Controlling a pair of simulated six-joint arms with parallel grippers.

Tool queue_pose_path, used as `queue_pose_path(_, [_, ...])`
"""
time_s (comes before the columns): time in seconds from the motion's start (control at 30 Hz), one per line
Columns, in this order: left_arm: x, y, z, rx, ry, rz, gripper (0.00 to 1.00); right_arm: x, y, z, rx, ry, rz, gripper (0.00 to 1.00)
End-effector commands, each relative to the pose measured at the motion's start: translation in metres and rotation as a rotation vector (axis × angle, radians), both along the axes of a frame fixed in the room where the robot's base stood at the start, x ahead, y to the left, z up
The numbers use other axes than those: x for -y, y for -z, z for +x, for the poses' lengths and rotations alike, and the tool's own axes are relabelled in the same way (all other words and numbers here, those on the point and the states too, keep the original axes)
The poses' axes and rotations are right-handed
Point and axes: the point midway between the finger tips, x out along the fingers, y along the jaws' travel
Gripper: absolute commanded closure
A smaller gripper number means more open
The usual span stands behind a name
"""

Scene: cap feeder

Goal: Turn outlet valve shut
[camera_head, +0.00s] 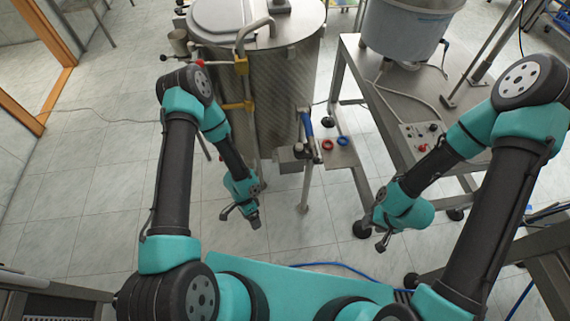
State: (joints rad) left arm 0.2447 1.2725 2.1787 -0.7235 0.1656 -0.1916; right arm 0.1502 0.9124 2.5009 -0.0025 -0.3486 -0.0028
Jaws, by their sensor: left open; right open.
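A steel tank (285,75) stands at the back centre. A valve with a blue lever handle (308,124) is on the lower right of its front; the lever looks close to upright. The valve body around it is small and partly hard to make out. My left gripper (240,214) is open and empty, below and left of the valve, apart from it. My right gripper (381,234) is open and empty, below and right of the valve, also apart from it.
A small steel shelf (340,158) beside the valve carries a red ring (327,145) and a blue ring (342,141). A steel table (385,110) with a grey tub (405,30) and a control box (423,138) stands right. Pipework with yellow fittings (237,105) runs down the tank's left.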

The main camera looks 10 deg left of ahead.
Motion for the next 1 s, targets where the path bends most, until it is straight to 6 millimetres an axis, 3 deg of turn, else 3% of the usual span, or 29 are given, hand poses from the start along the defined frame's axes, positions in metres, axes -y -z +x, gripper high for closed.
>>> queue_pose_path(0.27, [-0.002,0.069,0.03,0.019,0.611,0.017,0.24,0.0,0.0,0.0,0.0,0.0,0.0,0.57])
queue_pose_path(0.63, [0.001,0.143,0.11,0.09,1.39,0.218,0.24,0.0,0.0,0.0,0.0,0.0,0.0,0.57])
queue_pose_path(0.87, [0.029,0.169,0.169,0.159,1.819,0.46,0.24,0.0,0.0,0.0,0.0,0.0,0.0,0.57])
queue_pose_path(1.0, [0.058,0.174,0.2,0.212,2.043,0.654,0.24,0.0,0.0,0.0,0.0,0.0,0.0,0.57])
